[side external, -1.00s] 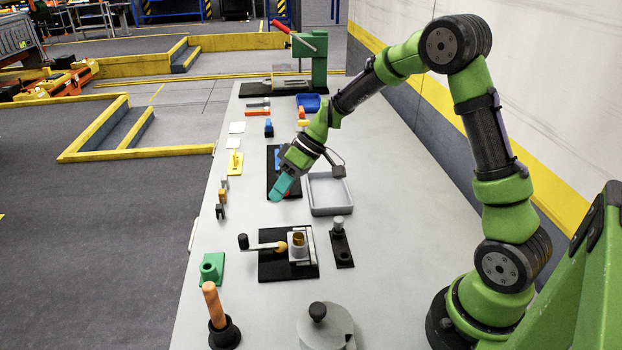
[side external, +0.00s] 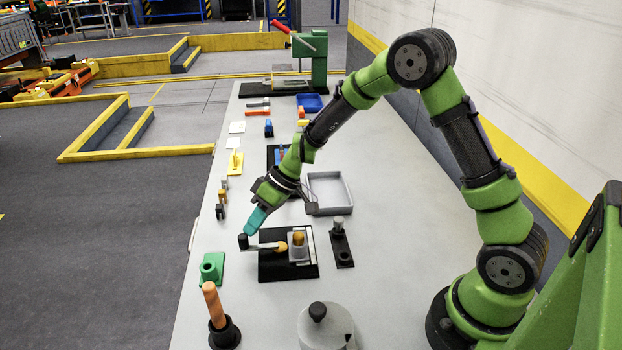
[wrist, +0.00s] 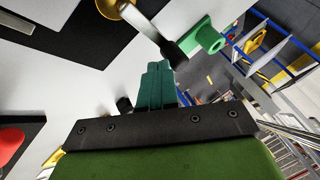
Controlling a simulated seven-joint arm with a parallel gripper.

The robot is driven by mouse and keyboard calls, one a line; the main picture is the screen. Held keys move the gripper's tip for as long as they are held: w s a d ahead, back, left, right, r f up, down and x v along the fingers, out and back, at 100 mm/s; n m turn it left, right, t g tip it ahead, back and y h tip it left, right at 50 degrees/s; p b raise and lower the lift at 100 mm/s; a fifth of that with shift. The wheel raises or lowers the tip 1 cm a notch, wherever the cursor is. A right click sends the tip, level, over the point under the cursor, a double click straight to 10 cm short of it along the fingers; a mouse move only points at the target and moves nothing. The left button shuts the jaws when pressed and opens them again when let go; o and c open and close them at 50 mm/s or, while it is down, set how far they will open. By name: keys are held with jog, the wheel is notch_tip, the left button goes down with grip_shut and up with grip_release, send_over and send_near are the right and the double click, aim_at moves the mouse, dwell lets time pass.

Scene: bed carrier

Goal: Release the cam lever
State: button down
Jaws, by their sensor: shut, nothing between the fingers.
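The cam lever (side external: 265,246) is a flat silver bar on a black base plate (side external: 275,271). It ends in a black knob (side external: 243,241) on the left and a brass-coloured pivot (side external: 281,247) on the right. Beside the pivot, a grey clamp block holds a brass part (side external: 298,239). My gripper (side external: 255,222) has teal fingers, shut and empty, pointing down just above and behind the knob. In the wrist view the fingertips (wrist: 158,66) appear close to the knob (wrist: 172,52) and lever bar (wrist: 141,20). I cannot tell whether they touch.
A green socket block (side external: 211,267) stands front left of the plate. A black stand with a grey post (side external: 339,230) is at its right, and a grey tray (side external: 330,190) lies behind. An orange-handled tool (side external: 214,304) and a grey lidded pot (side external: 326,328) stand in front.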

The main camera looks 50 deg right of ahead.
jog(key=shift+s+a+n+g, duration=0.1)
jog(key=shift+a+n+g, duration=0.2)
jog(key=shift+n, duration=0.3)
jog(key=n+g, duration=0.1)
jog(key=a+n+g, duration=0.1)
jog(key=n, duration=0.1)
jog(key=shift+s+y, duration=0.35)
jog(key=shift+y, duration=0.05)
jog(key=n+g, duration=0.1)
jog(key=s+a+n+g, duration=0.1)
jog(key=n, duration=0.1)
jog(key=n+g, duration=0.1)
jog(key=shift+s+a+n, duration=0.25)
jog(key=shift+s+n, duration=0.05)
jog(key=shift+n, duration=0.1)
jog(key=n+g, duration=0.1)
jog(key=s+n+g+h, duration=0.1)
jog(key=n, duration=0.1)
jog(key=s+n+g+h, duration=0.1)
jog(key=n, duration=0.1)
jog(key=shift+s+a, duration=0.15)
jog(key=shift+a, duration=0.15)
jog(key=shift+s+n+g+h, duration=0.4)
jog(key=shift+s+n+h, duration=0.1)
jog(key=shift+n, duration=0.7)
jog(key=shift+s+d, duration=0.1)
jog(key=shift+s, duration=0.3)
